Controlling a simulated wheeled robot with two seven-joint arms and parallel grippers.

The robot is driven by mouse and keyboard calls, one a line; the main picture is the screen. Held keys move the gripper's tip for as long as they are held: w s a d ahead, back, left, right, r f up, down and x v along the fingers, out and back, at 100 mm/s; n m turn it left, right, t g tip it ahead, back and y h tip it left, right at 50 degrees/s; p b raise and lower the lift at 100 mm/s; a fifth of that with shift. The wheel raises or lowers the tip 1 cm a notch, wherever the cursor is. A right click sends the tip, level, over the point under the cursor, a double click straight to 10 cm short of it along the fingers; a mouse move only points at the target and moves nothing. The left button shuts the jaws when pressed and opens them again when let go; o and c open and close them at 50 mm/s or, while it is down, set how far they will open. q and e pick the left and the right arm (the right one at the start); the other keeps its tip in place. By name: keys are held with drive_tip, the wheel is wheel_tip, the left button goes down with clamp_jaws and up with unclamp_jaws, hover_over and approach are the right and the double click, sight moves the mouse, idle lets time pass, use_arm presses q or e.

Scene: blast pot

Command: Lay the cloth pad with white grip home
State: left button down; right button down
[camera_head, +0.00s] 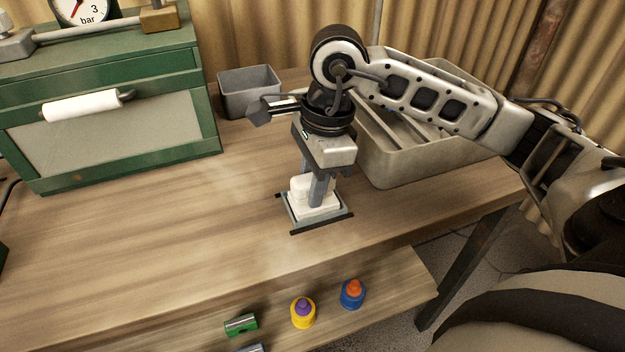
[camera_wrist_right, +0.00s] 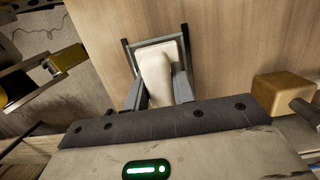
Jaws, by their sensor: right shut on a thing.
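The cloth pad (camera_head: 317,211) is a small pale slab with a white grip (camera_head: 299,184) standing up from it. It is at a low, dark-edged rectangular frame (camera_head: 292,231) on the bench, near the front edge. My right gripper (camera_head: 316,190) points down and is shut on the white grip. In the right wrist view the white grip (camera_wrist_right: 155,78) is between my two grey fingers, with the pad (camera_wrist_right: 172,50) inside the outline of the frame (camera_wrist_right: 127,55). I cannot tell whether the pad touches the bottom.
A beige tray (camera_head: 385,170) stands behind right of my gripper, and a small grey bin (camera_head: 249,92) behind left. A green cabinet (camera_head: 120,150) with a white handle is at left. Colored bottles (camera_head: 303,313) stand on the lower shelf. The bench's left middle is clear.

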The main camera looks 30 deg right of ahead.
use_arm(q)
drive_tip(key=shift+f, duration=0.15)
use_arm(e)
drive_tip(key=shift+f, duration=0.15)
drive_tip(key=c, duration=1.1)
unclamp_jaws()
use_arm(q)
drive_tip(key=shift+s, duration=0.1)
drive_tip(key=shift+a+r+p, duration=0.1)
drive_tip(key=shift+r+p, duration=0.35)
drive_tip(key=shift+p, duration=0.5)
use_arm(e)
drive_tip(key=r, duration=0.5)
drive_tip(key=d+r, duration=0.1)
drive_tip(key=r, duration=0.4)
drive_tip(key=d+r, duration=0.1)
drive_tip(key=r, duration=0.5)
drive_tip(key=shift+s+d, duration=0.25)
drive_tip(key=shift+s, duration=0.1)
drive_tip(key=shift+f, duration=0.1)
